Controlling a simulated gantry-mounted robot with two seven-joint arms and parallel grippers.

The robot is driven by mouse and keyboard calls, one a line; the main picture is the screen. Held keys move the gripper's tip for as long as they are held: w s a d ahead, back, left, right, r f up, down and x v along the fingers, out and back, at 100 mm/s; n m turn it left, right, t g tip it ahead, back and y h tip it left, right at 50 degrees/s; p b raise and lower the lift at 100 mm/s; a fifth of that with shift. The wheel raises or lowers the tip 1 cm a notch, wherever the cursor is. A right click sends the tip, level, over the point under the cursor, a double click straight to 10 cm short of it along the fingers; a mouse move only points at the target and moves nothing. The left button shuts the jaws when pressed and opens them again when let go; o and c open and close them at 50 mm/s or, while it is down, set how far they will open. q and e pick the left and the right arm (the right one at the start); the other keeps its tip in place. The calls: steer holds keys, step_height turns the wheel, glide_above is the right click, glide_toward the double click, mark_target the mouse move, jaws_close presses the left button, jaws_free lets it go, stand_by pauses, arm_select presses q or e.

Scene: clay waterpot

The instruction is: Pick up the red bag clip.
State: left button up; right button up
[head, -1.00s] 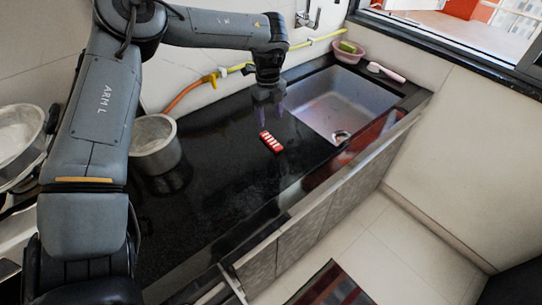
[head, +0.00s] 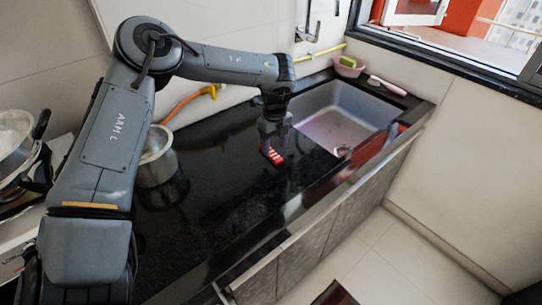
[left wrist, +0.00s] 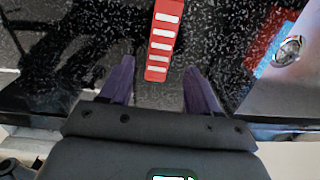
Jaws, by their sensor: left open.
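The red bag clip (head: 277,158), with white bars across it, lies on the black countertop left of the sink. In the left wrist view the clip (left wrist: 164,32) runs from the top edge down to between the fingers. My left gripper (head: 273,146) points down at the clip and covers its far end in the head view. Its purple fingers (left wrist: 158,70) are open, one on each side of the clip's near end, with a gap on both sides. Their exact height over the counter is hard to tell. My right gripper is not in view.
A steel sink (head: 325,118) is sunk in the counter to the right. A metal pot (head: 157,165) stands on the counter at the left. A pink basket (head: 347,70) sits at the far corner. The counter (head: 225,205) in front of the clip is clear.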

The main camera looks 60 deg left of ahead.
mark_target(274, 155)
arm_select(q)
step_height(274, 155, down, 3)
steer(key=shift+s+d+f+b, duration=0.1)
steer(key=shift+f+b, duration=0.1)
steer(key=shift+b, duration=0.25)
steer(key=c, duration=1.1)
steer(key=shift+r, duration=0.1)
